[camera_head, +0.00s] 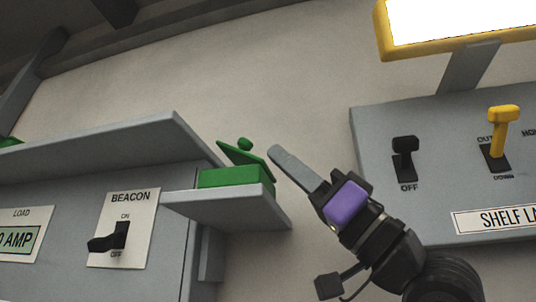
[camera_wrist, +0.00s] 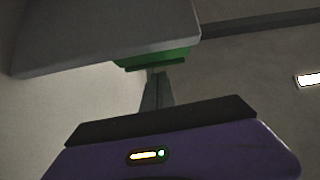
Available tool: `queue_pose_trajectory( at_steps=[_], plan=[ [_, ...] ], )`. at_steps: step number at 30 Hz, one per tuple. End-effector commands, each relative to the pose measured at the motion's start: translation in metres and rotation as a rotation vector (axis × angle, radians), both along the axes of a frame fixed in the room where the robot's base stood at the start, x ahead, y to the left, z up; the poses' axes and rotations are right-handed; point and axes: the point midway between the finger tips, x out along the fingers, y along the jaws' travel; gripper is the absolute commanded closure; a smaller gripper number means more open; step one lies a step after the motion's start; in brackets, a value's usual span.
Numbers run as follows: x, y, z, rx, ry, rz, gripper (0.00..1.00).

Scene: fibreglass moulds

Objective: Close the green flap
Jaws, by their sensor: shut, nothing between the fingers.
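The green flap (camera_head: 241,155) is a thin tilted plate with a round green knob, standing partly open above a green box (camera_head: 230,178). The box sits on a small grey shelf (camera_head: 225,205). My gripper (camera_head: 275,152) is shut and empty, its fingertips just right of the flap's right edge; I cannot tell whether they touch it. In the wrist view the shut fingers (camera_wrist: 155,78) point at a green part (camera_wrist: 155,58) below the edge of a grey slab. I cannot tell there which green part is flap and which is box.
A grey panel with a black BEACON switch (camera_head: 108,240) is on the left, under a sloping grey ledge (camera_head: 100,138). On the right, another panel carries a black switch (camera_head: 404,158) and a yellow lever (camera_head: 502,130). Bare wall lies between the panels above my gripper.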

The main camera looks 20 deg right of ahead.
Motion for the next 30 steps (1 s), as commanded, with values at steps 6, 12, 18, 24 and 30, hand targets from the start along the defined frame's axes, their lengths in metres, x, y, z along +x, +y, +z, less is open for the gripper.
queue_pose_trajectory(
  at_steps=[6, 12, 18, 24, 30],
  plan=[
    [-0.004, -0.011, -0.004, -0.005, 0.021, -0.005, 1.0],
    [0.005, -0.032, 0.02, -0.06, 0.158, -0.021, 1.0],
    [-0.006, -0.048, 0.03, -0.2, 0.293, 0.012, 1.0],
    [-0.027, -0.055, 0.024, -0.334, 0.343, 0.059, 1.0],
    [-0.032, -0.052, 0.022, -0.376, 0.351, 0.075, 1.0]
  ],
)
